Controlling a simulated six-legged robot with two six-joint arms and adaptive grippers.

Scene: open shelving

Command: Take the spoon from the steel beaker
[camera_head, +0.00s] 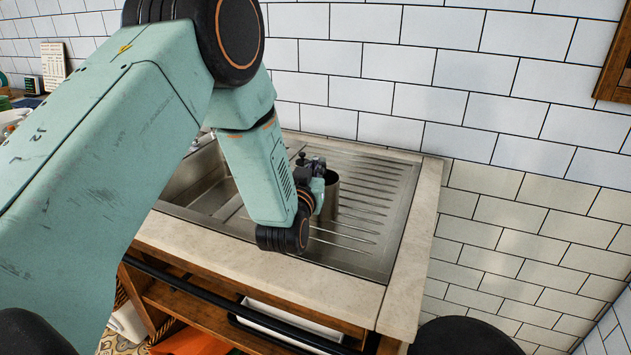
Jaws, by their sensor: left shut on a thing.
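The steel beaker (331,197) stands upright on the ribbed drainboard, partly hidden behind my left gripper. My left gripper (318,172) is at the beaker's mouth, on its left side. It is shut on a thin thing that I take to be the spoon. The spoon itself cannot be made out, as the gripper and wrist cover it. My right gripper is not in view.
The steel drainboard (372,205) is clear to the right of the beaker. The sink basin (195,172) is to the left, partly behind my arm. A pale stone counter edge (405,270) frames it. A white tiled wall (460,75) rises behind.

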